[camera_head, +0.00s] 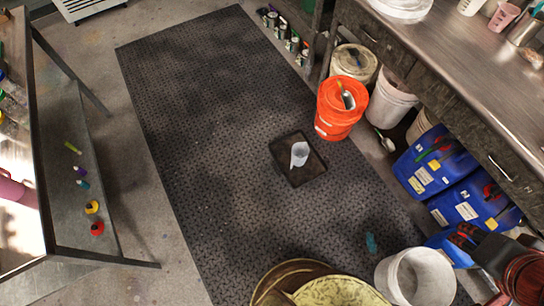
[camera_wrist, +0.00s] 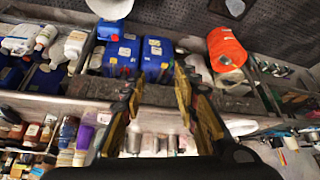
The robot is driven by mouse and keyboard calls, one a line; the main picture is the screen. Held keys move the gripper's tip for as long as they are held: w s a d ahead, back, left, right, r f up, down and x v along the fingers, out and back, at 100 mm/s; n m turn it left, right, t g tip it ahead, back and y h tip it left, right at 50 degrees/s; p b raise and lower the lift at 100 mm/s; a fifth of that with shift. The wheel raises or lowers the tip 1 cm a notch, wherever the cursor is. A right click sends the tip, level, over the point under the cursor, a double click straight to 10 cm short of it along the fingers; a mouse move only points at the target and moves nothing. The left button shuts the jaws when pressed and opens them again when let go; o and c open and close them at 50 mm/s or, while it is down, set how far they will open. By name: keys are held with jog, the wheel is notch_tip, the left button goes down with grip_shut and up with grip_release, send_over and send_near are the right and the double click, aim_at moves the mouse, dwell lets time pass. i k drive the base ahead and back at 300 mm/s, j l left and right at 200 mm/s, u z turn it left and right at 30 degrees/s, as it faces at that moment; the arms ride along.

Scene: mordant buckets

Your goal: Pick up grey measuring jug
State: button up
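The pale grey measuring jug (camera_head: 300,153) stands on a dark shallow tray (camera_head: 283,163) on the floor mat in the head view. In the wrist view a small pale shape in a dark tray at the top edge looks like the same jug (camera_wrist: 236,8), cut off by the frame. My gripper (camera_wrist: 157,80) shows in the wrist view with its two yellow-and-black fingers spread apart and nothing between them. It points toward the bench and shelf area, apart from the jug. I cannot clearly make out the gripper in the head view.
An orange bucket (camera_head: 340,110) stands just beyond the tray, beside white buckets and blue canisters (camera_head: 434,165) under the metal bench (camera_head: 470,75). A white bucket (camera_head: 415,278) and a yellowish basin (camera_head: 340,292) are near the front. The dark mat (camera_head: 205,110) left of the tray is clear.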

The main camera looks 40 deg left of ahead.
aim_at(300, 151)
jog(key=u, duration=1.4)
